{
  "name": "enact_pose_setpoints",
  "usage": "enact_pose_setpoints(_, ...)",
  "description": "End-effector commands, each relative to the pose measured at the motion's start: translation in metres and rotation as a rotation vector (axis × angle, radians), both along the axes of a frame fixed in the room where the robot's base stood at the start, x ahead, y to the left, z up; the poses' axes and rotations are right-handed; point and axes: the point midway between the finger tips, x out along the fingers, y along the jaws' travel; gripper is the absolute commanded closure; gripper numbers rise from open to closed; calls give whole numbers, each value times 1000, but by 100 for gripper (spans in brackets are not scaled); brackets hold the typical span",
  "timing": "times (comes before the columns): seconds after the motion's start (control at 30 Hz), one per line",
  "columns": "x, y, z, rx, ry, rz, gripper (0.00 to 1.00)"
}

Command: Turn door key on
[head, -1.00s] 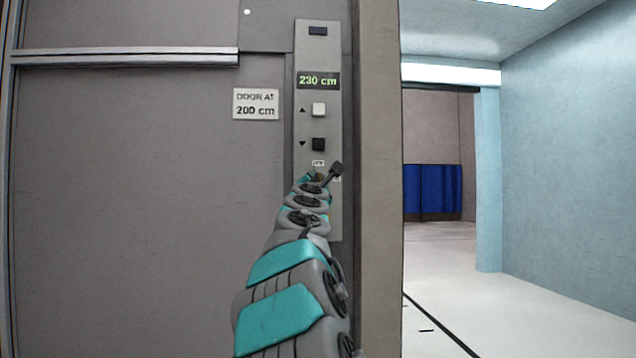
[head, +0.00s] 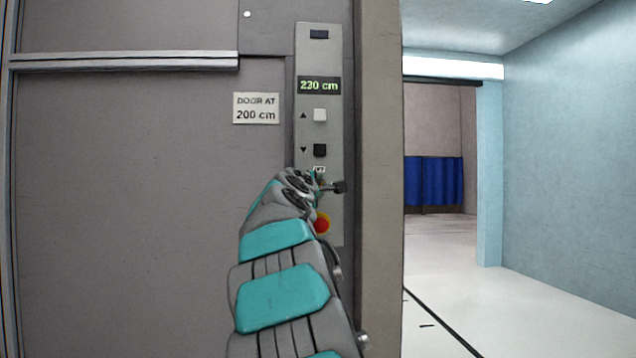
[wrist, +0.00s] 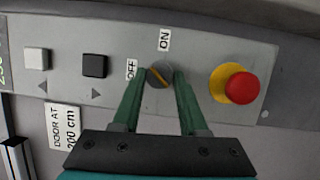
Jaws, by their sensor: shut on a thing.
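The door key (wrist: 159,75) is a small round grey knob with an orange line, set in the grey control panel (head: 331,60). In the wrist view the orange line runs diagonally, its upper-left end lying between the OFF label (wrist: 131,70) and the ON label (wrist: 164,40). My gripper (wrist: 160,75) has its two green fingers on either side of the knob and is shut on it. In the head view my wrist covers the key and most of the gripper.
A red emergency button (wrist: 241,87) on a yellow base sits close beside the right finger; it also shows in the head view (head: 321,223). A white button (head: 320,115) and a black button (head: 320,150) are above the key. A "DOOR AT 200 cm" sign (head: 256,108) is left.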

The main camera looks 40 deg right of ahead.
Motion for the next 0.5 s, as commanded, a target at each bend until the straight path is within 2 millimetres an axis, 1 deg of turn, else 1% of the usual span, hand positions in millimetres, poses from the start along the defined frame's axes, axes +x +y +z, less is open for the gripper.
enact_pose_setpoints(0.3, 1, 1, 5, 258, -159, 3, 100)
enact_pose_setpoints(0.5, 1, 0, 4, 417, -253, 2, 100)
